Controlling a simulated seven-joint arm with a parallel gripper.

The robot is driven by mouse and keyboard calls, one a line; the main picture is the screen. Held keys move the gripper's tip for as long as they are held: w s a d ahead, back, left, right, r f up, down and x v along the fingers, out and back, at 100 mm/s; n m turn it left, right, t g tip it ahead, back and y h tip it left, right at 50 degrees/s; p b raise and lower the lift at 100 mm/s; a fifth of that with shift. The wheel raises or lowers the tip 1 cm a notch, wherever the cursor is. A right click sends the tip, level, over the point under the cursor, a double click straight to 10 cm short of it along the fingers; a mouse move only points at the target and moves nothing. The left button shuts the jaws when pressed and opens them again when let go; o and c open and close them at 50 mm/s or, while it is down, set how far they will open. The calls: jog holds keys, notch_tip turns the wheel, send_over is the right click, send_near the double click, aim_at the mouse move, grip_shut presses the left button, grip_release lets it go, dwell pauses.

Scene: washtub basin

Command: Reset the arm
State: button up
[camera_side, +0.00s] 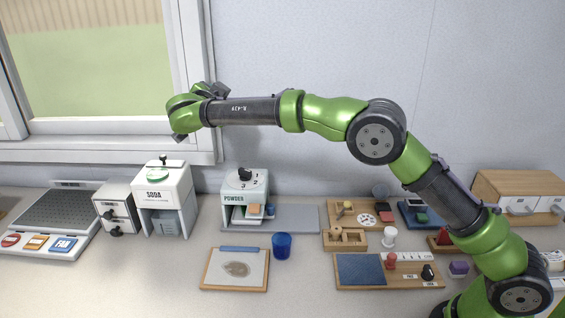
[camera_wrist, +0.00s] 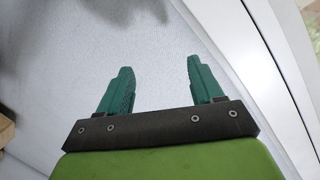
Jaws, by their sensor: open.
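My green arm reaches from the lower right up and across to the left in the side view. Its wrist end is raised high above the counter, in front of the window frame; the fingers are not clearly visible there. In the wrist view my gripper (camera_wrist: 157,80) shows two teal fingers standing apart with nothing between them. My gripper touches nothing that I can see.
Below stand a soda dispenser (camera_side: 154,193), a powder dispenser (camera_side: 233,187), a blue cup (camera_side: 282,246), a clipboard-like board (camera_side: 214,270) and wooden trays (camera_side: 375,283) with small items. A panel with a grate (camera_side: 62,212) is at far left. Front counter is clear at left.

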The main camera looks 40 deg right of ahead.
jog(key=s+d+r+n+t+y, duration=0.1)
jog(key=s+r+n+t+y, duration=0.3)
jog(key=r, duration=0.4)
jog(key=s+r+n+t+y, duration=0.35)
jog(key=r+y, duration=0.25)
jog(key=r, duration=0.2)
jog(key=s+d+f+n+g+y, duration=0.2)
jog(key=s+f+g, duration=0.3)
jog(key=s+f, duration=0.6)
jog(key=s+d+f+n+g+y, duration=0.1)
jog(key=s+f+g, duration=0.4)
jog(key=s+f, duration=0.7)
jog(key=s+n+y, duration=0.1)
jog(key=s+n, duration=0.1)
jog(key=s, duration=0.6)
jog(key=shift+s+d+f, duration=0.3)
jog(key=shift+d, duration=0.05)
jog(key=shift+n, duration=0.25)
jog(key=shift+c, duration=0.3)
